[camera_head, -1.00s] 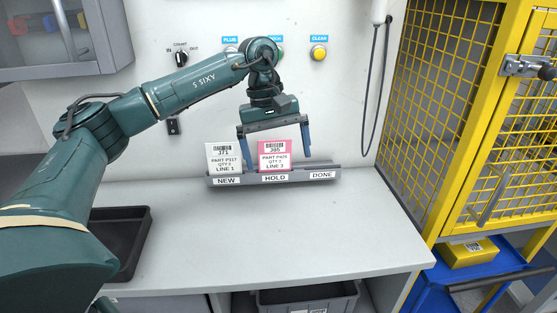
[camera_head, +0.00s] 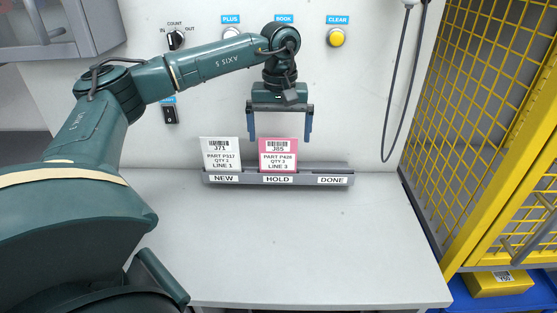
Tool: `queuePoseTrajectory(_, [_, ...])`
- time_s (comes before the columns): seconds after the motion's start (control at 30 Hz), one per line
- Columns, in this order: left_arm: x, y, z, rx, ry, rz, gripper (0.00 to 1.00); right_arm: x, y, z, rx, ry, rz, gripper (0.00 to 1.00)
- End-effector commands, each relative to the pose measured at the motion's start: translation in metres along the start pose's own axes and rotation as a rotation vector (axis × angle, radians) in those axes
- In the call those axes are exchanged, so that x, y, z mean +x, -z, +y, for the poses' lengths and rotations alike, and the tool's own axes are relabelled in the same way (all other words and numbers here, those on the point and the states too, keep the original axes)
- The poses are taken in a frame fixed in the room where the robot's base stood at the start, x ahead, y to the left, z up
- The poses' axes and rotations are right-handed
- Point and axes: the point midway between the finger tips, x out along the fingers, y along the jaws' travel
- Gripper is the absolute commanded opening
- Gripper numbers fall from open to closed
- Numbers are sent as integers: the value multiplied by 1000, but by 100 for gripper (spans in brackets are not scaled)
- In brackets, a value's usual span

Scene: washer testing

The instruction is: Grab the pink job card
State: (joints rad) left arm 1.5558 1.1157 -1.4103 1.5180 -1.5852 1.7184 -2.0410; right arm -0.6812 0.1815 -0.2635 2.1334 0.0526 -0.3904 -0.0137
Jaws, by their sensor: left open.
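The pink job card (camera_head: 278,155), marked J85, stands upright in the HOLD section of the grey card rack (camera_head: 335,171). A white card (camera_head: 221,153), marked J71, stands to its left in the NEW section. The DONE section on the right holds no card. My left gripper (camera_head: 279,139) is open and points down. Its two blue fingers are spread to either side of the pink card's top edge, and nothing is held. Whether the fingers are in line with the card in depth I cannot tell. My right gripper is not in view.
The white worktop (camera_head: 290,245) in front of the rack is clear. Panel controls sit above, including the yellow CLEAR button (camera_head: 336,38). A dark cable (camera_head: 389,100) hangs right of the rack. A yellow mesh cage (camera_head: 480,120) bounds the right side.

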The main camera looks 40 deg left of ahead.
Motion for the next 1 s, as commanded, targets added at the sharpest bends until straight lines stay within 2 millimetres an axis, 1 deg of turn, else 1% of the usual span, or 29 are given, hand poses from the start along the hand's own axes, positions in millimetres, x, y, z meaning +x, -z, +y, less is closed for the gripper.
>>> queuePoseTrajectory(0.17, [12,0,-2,-1,2,-1,100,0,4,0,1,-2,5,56])
queuePoseTrajectory(0.33, [38,0,-5,0,2,-1,100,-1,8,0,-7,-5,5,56])
queuePoseTrajectory(0.43, [50,0,-5,-1,1,0,100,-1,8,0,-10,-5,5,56])
queuePoseTrajectory(0.53, [55,0,-4,-1,-1,1,100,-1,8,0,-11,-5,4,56])
queuePoseTrajectory(0.73, [56,0,-4,-1,-1,1,100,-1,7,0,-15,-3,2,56])
queuePoseTrajectory(0.77, [56,0,-4,-1,-1,1,98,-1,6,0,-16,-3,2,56])
queuePoseTrajectory(1.0, [56,0,-4,-1,-1,1,79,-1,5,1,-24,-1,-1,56])
